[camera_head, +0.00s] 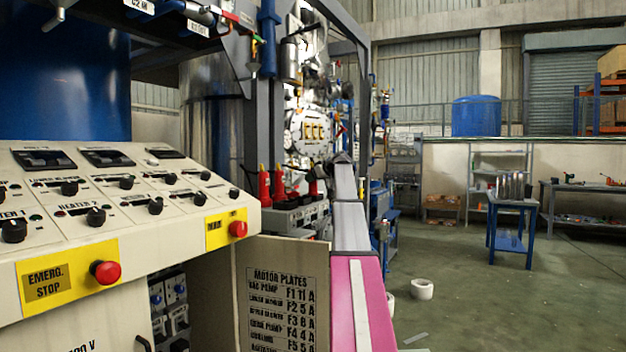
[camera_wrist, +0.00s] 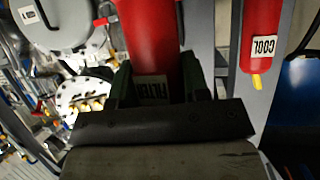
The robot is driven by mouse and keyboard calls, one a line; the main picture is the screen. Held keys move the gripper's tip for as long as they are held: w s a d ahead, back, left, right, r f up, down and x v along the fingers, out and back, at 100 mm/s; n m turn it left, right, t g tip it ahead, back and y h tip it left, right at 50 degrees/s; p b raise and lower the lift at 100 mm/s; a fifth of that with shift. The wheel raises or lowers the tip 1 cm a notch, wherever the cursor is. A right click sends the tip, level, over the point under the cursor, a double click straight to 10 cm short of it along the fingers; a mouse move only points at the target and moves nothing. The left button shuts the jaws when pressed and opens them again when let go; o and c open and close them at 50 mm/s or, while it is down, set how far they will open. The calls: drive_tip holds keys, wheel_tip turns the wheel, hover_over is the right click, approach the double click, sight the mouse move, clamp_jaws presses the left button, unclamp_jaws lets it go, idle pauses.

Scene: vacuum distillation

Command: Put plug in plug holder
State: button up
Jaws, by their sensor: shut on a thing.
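My gripper (camera_wrist: 157,82) is shut on a red plug (camera_wrist: 147,35) with a white label that seems to read "FILTER". Its dark fingers lie on both sides of the plug, and the jaw body hides its near end. A second red plug (camera_wrist: 262,35), labelled "COOL", is to the right, apart from my gripper. In the head view, red plugs (camera_head: 264,188) stand upright on a grey panel (camera_head: 290,218) with dark fittings, left of the end of my arm. The gripper's fingers are too small there to make out. I cannot tell which fitting is the plug holder.
A slanted control console (camera_head: 130,195) with knobs and red emergency buttons fills the left. A dark upright frame (camera_head: 362,100) stands close behind my arm. The floor to the right is mostly open, with white rolls (camera_head: 422,289) and a blue table (camera_head: 511,220) farther back.

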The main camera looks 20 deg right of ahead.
drive_tip(key=o, duration=1.1)
drive_tip(key=shift+s+r, duration=0.1)
drive_tip(key=shift+r, duration=0.05)
drive_tip(key=v, duration=1.1)
drive_tip(key=shift+s+d+r, duration=0.15)
drive_tip(key=shift+s, duration=0.2)
